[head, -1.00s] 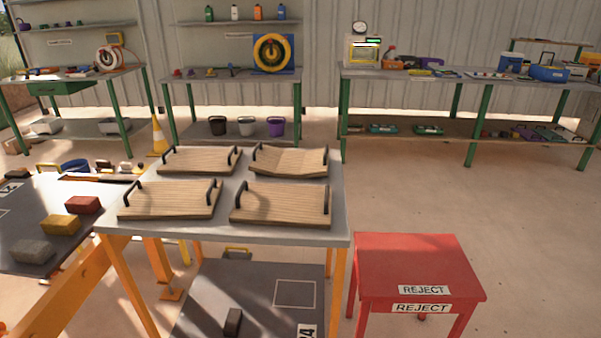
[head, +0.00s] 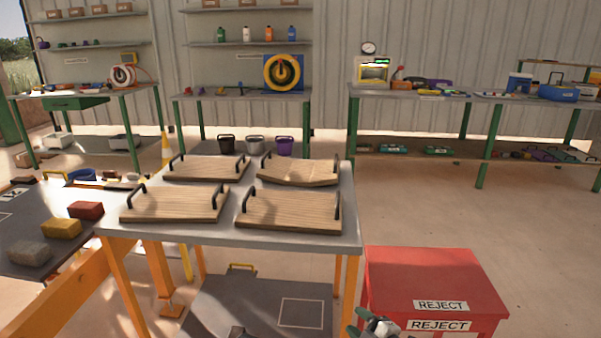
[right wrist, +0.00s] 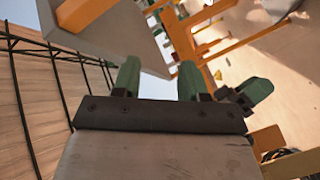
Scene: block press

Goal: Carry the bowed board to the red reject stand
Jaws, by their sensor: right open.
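Four wooden boards with black end handles lie on a grey-topped table (head: 280,238) in the head view. The bowed board (head: 298,173) is at the back right, its middle sagging below its raised ends. The other three boards look flat. The red reject stand (head: 425,272) is right of the table, with REJECT labels on its top and front. My right gripper (head: 368,322) is low at the bottom edge, in front of the stand, empty and well short of the bowed board. Its green fingers stand apart in the right wrist view (right wrist: 160,80). My left gripper is out of sight.
A dark surface with red, yellow and grey blocks (head: 62,228) is on the left. A dark mat (head: 255,305) lies low under the table. Workbenches (head: 420,93) line the back wall. Open floor (head: 440,205) lies behind the stand.

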